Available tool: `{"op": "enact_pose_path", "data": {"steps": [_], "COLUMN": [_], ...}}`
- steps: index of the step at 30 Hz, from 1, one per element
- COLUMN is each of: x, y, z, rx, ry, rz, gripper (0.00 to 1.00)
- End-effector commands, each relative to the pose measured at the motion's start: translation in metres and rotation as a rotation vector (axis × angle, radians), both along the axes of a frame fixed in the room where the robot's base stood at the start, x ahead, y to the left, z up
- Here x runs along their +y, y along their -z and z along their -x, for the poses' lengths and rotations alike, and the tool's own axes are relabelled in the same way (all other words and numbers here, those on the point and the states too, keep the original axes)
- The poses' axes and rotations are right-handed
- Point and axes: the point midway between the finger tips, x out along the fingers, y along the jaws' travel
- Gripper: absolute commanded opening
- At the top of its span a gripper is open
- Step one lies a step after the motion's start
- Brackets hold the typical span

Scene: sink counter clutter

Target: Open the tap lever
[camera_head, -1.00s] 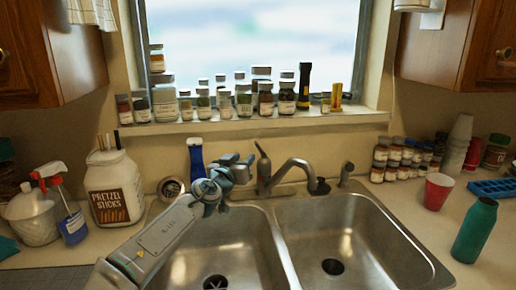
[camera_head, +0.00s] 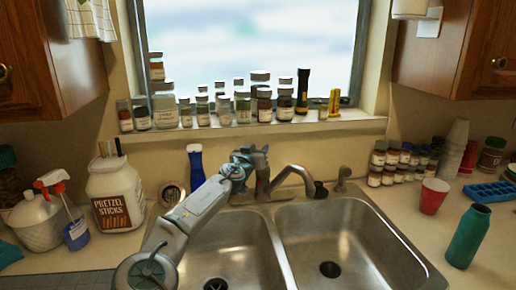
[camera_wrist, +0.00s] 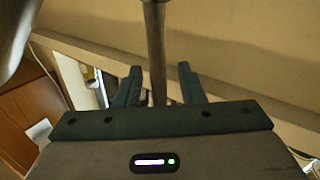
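The metal tap (camera_head: 292,174) stands behind the double sink, its curved spout reaching right. Its lever is hidden behind my gripper (camera_head: 252,158) in the head view. In the wrist view, a slim metal rod that looks like the lever (camera_wrist: 156,50) passes between the two dark fingers of my gripper (camera_wrist: 158,80). The fingers are apart, with a visible gap on each side of the rod. Whether the hand touches the lever lower down cannot be seen.
A pretzel jar (camera_head: 116,200) is farther left. Jars line the window sill (camera_head: 270,128) behind. A red cup (camera_head: 432,196) and a teal bottle (camera_head: 468,237) stand on the right counter; both sink basins are empty.

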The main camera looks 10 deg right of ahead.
Motion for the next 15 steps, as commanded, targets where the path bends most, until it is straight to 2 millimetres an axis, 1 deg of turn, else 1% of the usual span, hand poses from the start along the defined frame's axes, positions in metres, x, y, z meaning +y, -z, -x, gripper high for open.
{"op": "enact_pose_path", "data": {"steps": [9,10,13,14,15], "x": [-0.0016,-0.0016,-0.0016,-0.0016,-0.0016], "y": [0.0003,0.0003,0.0002,0.0002,0.0001], "z": [-0.0020,-0.0020,-0.0020,-0.0020,-0.0020], "rx": [-0.001,-0.001,-0.001,-0.001,-0.001], "ry": [0.001,0.001,0.001,0.001,0.000], "rz": [-0.001,-0.001,-0.001,-0.001,-0.001], "gripper": [0.36,0.30,0.02,0.00,0.00]}}
